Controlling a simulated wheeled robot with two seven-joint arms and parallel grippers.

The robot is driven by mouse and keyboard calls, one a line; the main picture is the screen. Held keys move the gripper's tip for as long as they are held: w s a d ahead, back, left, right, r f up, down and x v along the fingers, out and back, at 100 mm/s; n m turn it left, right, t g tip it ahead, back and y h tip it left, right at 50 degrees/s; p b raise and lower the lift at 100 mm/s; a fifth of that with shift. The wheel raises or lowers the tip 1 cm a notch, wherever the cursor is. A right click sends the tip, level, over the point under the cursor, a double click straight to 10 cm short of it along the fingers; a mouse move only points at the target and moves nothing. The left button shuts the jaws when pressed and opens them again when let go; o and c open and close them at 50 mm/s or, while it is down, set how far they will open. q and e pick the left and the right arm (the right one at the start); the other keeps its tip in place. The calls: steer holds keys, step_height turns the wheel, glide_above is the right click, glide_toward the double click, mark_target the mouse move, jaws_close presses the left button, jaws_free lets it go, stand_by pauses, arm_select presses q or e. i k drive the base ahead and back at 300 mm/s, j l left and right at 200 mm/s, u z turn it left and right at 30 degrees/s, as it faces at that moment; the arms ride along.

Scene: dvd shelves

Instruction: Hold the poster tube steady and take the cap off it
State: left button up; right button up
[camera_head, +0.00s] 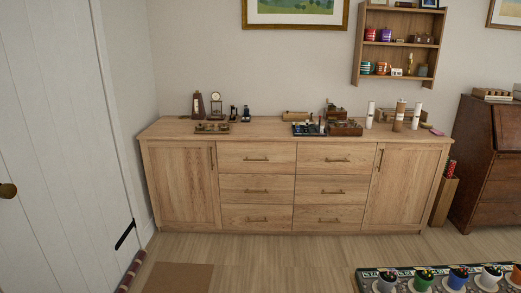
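Three upright cylinders stand on the right part of the wooden sideboard (230,130): a white one (370,114), a brown one (399,116) with a paler top, and another white one (416,116). They are small in the view, and I cannot tell which is the poster tube or whether a cap is on it. A tan roll-like thing (295,116) lies near the sideboard's middle. Neither of my grippers is in view.
Wooden boxes (345,128) and a dark tray (308,129) crowd the sideboard's middle. A tall bin (443,201) with red patterned rolls stands at its right end. A patterned mat (362,279) with several potted items is at bottom right.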

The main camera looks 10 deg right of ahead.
mark_target(401, 107)
steer(key=i, duration=0.7)
steer(key=i+z, duration=0.15)
steer(key=i, duration=0.5)
steer(key=i+z, duration=0.2)
steer(key=i, duration=0.45)
steer(key=i+j+z, duration=0.25)
steer(key=i, duration=0.45)
steer(key=i+l+z, duration=0.1)
steer(key=i+z, duration=0.45)
steer(key=z, duration=0.15)
steer(key=i+z, duration=0.25)
steer(key=z, duration=0.15)
steer(key=i+l+z, duration=0.15)
steer(key=i+z, duration=0.25)
steer(key=i, duration=0.25)
steer(key=i+l+u, duration=0.65)
steer(key=l, duration=0.35)
steer(key=i+l+u, duration=0.15)
steer(key=l+u, duration=0.2)
steer(key=l, duration=0.5)
steer(key=l+u, duration=0.4)
steer(key=l, duration=0.5)
steer(key=l+u, duration=0.35)
steer(key=l, duration=0.55)
steer(key=j, duration=0.1)
steer(key=i, duration=0.05)
